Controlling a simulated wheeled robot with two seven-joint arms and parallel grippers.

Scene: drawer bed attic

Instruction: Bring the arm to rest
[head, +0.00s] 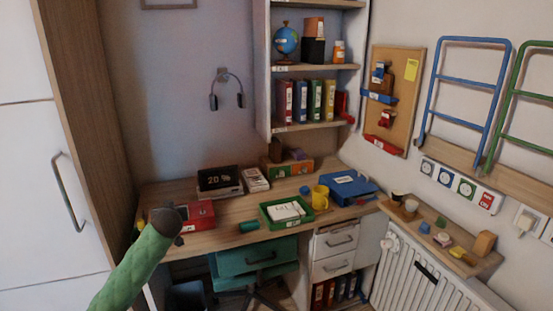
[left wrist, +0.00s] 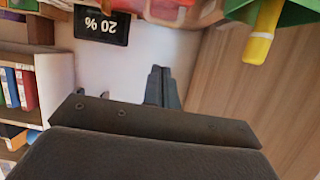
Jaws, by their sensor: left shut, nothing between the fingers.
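My left arm (head: 137,265), in a green sleeve, reaches in from the lower left of the head view. Its dark end is in front of the left part of the desk, beside the red box (head: 199,215). In the left wrist view my left gripper (left wrist: 161,70) shows dark fingers together, with nothing between them. The head view does not show the fingers clearly. My right gripper is in neither view.
The wooden desk (head: 232,232) holds a green tray (head: 272,219), a yellow mug (head: 320,197) and a blue case (head: 352,187). A teal chair (head: 236,268) stands at its front. A tall cabinet (head: 45,200) is close on the left; a radiator (head: 415,280) is at right.

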